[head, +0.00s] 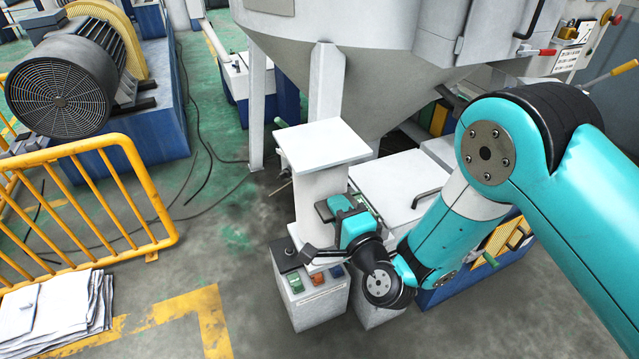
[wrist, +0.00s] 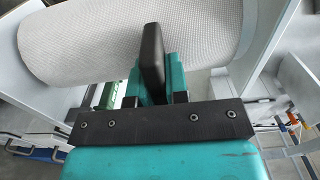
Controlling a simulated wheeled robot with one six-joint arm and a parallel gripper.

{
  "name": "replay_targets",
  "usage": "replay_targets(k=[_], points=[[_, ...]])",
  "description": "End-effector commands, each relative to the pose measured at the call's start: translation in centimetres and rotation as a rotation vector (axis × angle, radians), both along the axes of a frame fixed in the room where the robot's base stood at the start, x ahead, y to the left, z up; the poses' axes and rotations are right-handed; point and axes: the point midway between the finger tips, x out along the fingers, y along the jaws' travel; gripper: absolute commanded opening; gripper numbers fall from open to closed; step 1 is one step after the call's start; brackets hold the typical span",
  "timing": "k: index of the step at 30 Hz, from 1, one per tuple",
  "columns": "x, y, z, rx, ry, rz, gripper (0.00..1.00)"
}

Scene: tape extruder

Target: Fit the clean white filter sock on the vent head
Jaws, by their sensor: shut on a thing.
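The filter sock is a clean white, finely woven cylinder (wrist: 95,45) lying across the top of the wrist view. One black finger of my gripper (wrist: 153,60) presses over its near side, and my gripper is shut on it. The sock's far side is hidden. In the head view my gripper (head: 328,208) is at the side of a white column (head: 318,190) under a flat square white plate (head: 320,143). I cannot tell there whether this column is the sock. I cannot make out the vent head for certain, nor whether the sock is around it.
A small control box (head: 312,300) with coloured buttons stands just below my gripper. A white lidded cabinet (head: 400,185) is to the right, under a large grey hopper (head: 350,75). A yellow railing (head: 90,195) and folded white sheets (head: 60,310) are at left.

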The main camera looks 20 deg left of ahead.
Motion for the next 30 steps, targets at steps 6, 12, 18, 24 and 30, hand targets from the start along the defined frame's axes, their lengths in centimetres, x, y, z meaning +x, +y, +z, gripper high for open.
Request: replay_targets(k=[6, 12, 18, 24, 30], points=[[0.0, 0.0, 1.2, 0.001, -0.001, -0.001, 0.00], [0.0, 0.0, 2.0, 0.002, -0.001, -0.001, 0.00], [0.0, 0.0, 2.8, 0.002, -0.001, -0.001, 0.00], [0.0, 0.0, 3.3, 0.003, 0.000, -0.001, 0.00], [0.0, 0.0, 3.2, 0.002, -0.001, -0.001, 0.00]])
